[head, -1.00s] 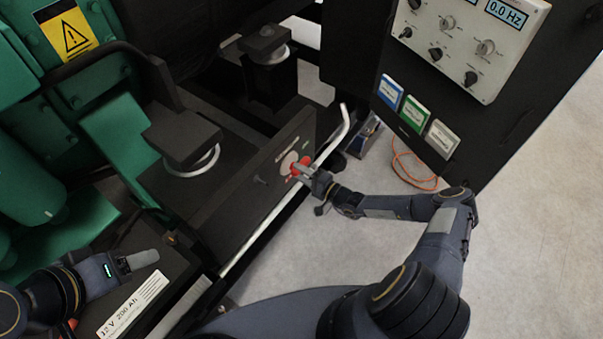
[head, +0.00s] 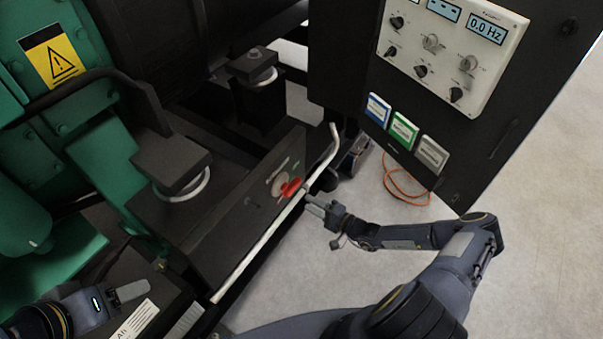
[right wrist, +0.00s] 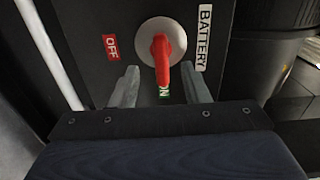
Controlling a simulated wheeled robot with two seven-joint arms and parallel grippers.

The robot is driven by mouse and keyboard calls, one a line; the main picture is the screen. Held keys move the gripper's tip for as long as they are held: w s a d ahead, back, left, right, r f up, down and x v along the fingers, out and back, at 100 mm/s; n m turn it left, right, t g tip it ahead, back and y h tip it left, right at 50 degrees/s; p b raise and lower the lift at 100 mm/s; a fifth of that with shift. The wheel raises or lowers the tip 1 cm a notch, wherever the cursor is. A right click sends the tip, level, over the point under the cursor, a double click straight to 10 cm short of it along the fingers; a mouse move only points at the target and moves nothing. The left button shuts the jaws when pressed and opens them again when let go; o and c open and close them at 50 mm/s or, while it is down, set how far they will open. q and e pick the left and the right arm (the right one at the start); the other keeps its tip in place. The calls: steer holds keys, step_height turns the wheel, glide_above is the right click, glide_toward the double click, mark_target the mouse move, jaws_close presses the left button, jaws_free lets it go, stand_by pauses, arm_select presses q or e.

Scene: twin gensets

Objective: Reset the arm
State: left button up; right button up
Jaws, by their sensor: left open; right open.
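My right gripper (head: 314,203) is open and empty, just in front of the red battery switch handle (head: 291,187) on the dark panel of the genset base. In the right wrist view the red handle (right wrist: 162,60) stands ahead of and between the two open fingers (right wrist: 160,88), apart from them. The handle points to the green ON label (right wrist: 164,93); a red OFF label (right wrist: 111,47) is at its left. My left gripper (head: 128,291) is at the lower left, over the battery (head: 150,275), and holds nothing visible.
A white bent rail (head: 262,247) runs along the panel's front edge, close to my right gripper. The control cabinet (head: 500,150) with gauges and knobs stands at the right. An orange cable (head: 398,190) lies on the floor. The grey floor at the right is clear.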

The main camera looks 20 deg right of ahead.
steer(key=s+a+r+n+g, duration=0.1)
steer(key=s+r+n+g, duration=0.25)
steer(key=r, duration=0.45)
steer(key=s+a+r+n+g, duration=0.25)
steer(key=r+g, duration=0.25)
steer(key=r, duration=0.3)
steer(key=s+r+n+g, duration=0.3)
steer(key=r+n+g, duration=0.1)
steer(key=r, duration=0.4)
steer(key=s+d+r+t+h, duration=0.1)
steer(key=s+r+t+h, duration=0.1)
steer(key=s+r, duration=0.4)
steer(key=s+d+r+m+t+h, duration=0.1)
steer(key=s+r+h, duration=0.4)
steer(key=s, duration=0.7)
steer(key=shift+s+r+t, duration=0.4)
steer(key=shift+r+t, duration=0.05)
steer(key=shift+r, duration=0.05)
